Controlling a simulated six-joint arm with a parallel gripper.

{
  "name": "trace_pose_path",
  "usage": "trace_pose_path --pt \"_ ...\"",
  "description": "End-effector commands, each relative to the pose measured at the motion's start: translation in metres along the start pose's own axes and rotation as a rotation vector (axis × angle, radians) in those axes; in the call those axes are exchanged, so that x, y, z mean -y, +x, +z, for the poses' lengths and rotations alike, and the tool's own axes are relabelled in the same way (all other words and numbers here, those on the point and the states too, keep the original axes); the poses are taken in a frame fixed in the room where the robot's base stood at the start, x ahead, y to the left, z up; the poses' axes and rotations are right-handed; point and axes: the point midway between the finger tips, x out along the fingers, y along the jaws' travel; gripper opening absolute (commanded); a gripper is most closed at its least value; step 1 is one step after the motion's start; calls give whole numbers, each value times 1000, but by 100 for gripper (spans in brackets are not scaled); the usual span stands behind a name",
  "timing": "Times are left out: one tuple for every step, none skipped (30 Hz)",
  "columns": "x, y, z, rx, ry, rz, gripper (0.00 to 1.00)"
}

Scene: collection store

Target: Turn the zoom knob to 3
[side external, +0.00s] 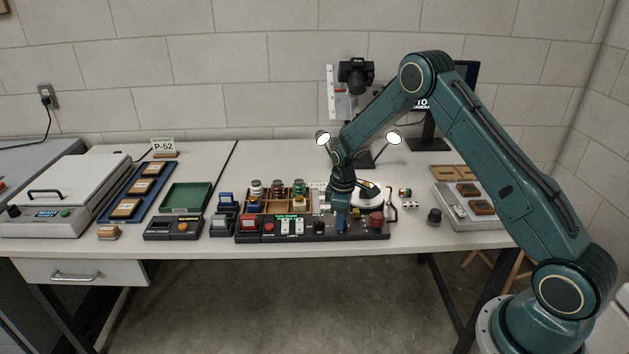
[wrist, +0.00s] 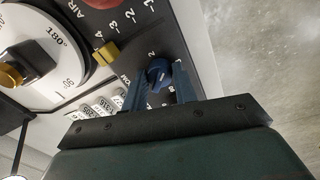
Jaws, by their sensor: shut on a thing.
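The zoom knob (wrist: 159,72) is a small dark blue knob on the black control panel (wrist: 135,42), seen in the wrist view. Small white numerals stand around it; a 2 reads just above it, and the others are hard to read. I cannot tell which numeral its mark points at. My gripper (wrist: 158,82) is shut on the knob, with one blue finger on each side. In the side view my gripper (side external: 341,222) reaches down onto the panel (side external: 305,237) and hides the knob there.
A red knob (side external: 376,218) stands to the right on the panel. A white round turntable dial (wrist: 62,65) and a yellow piece (wrist: 107,53) lie close by in the wrist view. A compartment tray with jars (side external: 278,190) stands behind the panel's left part.

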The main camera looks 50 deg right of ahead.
Motion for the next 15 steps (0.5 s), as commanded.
trace_pose_path --pt "0 -1 0 3 45 1 5" --pt "0 -1 0 5 74 1 5" --pt "0 -1 0 6 112 1 5" --pt "0 -1 0 8 140 1 5" --pt "0 -1 0 9 169 1 5" --pt "0 -1 0 11 206 1 5" --pt "0 -1 0 12 235 1 5" --pt "0 -1 0 14 264 1 5" --pt "0 -1 -1 16 301 1 5" --pt "0 -1 -1 17 329 1 5" --pt "0 -1 -1 19 357 1 5" --pt "0 -1 -1 21 393 1 5" --pt "0 -1 -1 22 420 1 5" --pt "0 -1 -1 24 446 1 5" --pt "0 -1 -1 26 478 0 5"
